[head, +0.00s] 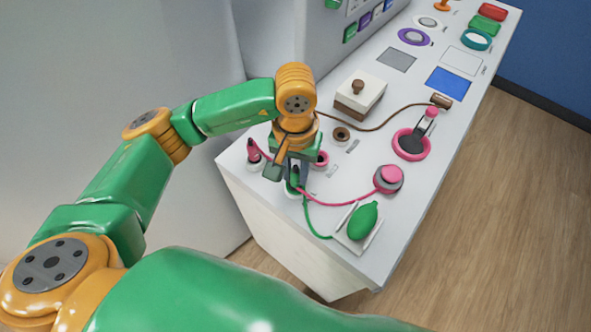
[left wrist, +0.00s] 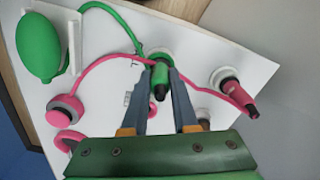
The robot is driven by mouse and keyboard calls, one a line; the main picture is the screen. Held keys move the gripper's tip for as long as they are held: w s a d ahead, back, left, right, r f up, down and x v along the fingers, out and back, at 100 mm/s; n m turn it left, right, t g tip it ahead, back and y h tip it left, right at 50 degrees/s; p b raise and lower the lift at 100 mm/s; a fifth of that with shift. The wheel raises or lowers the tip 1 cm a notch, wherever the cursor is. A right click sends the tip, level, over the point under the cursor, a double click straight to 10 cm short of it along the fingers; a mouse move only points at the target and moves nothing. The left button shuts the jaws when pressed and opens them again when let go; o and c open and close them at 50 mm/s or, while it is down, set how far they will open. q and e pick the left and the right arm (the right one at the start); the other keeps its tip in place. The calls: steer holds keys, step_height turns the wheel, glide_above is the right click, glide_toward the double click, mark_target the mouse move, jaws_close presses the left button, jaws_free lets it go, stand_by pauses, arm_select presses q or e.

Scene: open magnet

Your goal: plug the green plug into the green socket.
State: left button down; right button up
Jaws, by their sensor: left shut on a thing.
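The green plug (left wrist: 160,84) is upright between the two blue-grey fingers of my left gripper (left wrist: 161,92), which is shut on it. In the head view, the plug (head: 294,182) shows under the gripper (head: 290,172) near the counter's front left edge. A white-rimmed round fitting (left wrist: 162,51) with some green inside is right at the plug. It looks like the green socket, but the plug and fingers partly hide it. I cannot tell whether the plug is in it or just above it. A green cord links the plug to a green bulb (head: 363,220). My right gripper is not in view.
A pink plug (head: 253,150) stands in a white fitting to the left, close to my gripper. Its pink cord crosses to a pink button (head: 389,178). A pink round fitting (head: 321,159) and a brown one (head: 341,135) lie behind. A white-and-brown box (head: 359,94) stands farther back.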

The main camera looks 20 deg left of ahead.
arm_select(q)
steer(key=c, duration=0.6)
jaws_free()
step_height(320, 180, up, 7)
steer(key=shift+r+b, duration=0.1)
steer(key=shift+b, duration=0.45)
steer(key=shift+s, duration=0.1)
